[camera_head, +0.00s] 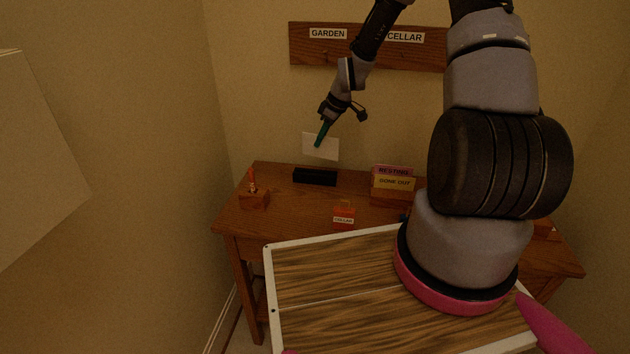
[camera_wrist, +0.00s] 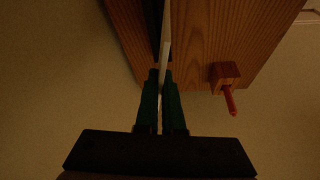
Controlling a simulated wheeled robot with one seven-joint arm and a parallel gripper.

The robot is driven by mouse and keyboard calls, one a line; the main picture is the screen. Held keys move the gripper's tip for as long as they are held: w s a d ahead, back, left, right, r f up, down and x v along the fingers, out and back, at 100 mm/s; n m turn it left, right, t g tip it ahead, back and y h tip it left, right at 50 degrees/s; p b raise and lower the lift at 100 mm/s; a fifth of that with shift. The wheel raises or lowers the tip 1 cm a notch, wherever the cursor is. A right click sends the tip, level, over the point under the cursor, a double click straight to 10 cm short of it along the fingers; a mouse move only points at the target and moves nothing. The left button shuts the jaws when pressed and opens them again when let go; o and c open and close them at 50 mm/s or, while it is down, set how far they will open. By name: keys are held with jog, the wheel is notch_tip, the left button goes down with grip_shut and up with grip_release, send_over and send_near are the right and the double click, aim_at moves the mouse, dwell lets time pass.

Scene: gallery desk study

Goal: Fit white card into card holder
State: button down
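The white card (camera_head: 320,146) is upright above the back left part of the desk in the head view. My gripper (camera_head: 318,144) has its green fingertips over the card. In the wrist view the fingers of my gripper (camera_wrist: 161,80) are closed on the card (camera_wrist: 164,50), which shows edge-on as a thin pale strip between them. The black card holder (camera_head: 315,177) lies on the desk just below the card. In the wrist view a dark strip of the holder (camera_wrist: 157,30) runs beside the card. I cannot tell whether the card's lower edge touches the holder.
The wooden desk (camera_head: 290,213) carries a small block with an orange peg (camera_head: 253,191) at left, a red CELLAR tag (camera_head: 343,217) in front, and a stand with RESTING and GONE OUT signs (camera_head: 393,185) at right. A wall board (camera_head: 340,51) bears GARDEN and CELLAR labels.

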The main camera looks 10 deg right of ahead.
jog(key=shift+w+a+r+n+g, duration=0.25)
jog(key=shift+w+a+n, duration=0.35)
jog(key=shift+n, duration=0.3)
jog(key=shift+w+f+n, duration=0.1)
jog(key=shift+w+n, duration=0.05)
jog(key=shift+n, duration=0.15)
notch_tip(320, 180, down, 10)
jog(key=shift+a+r, duration=0.1)
jog(key=shift+r, duration=0.05)
jog(key=c, duration=1)
grip_release()
jog(key=shift+c, duration=0.2)
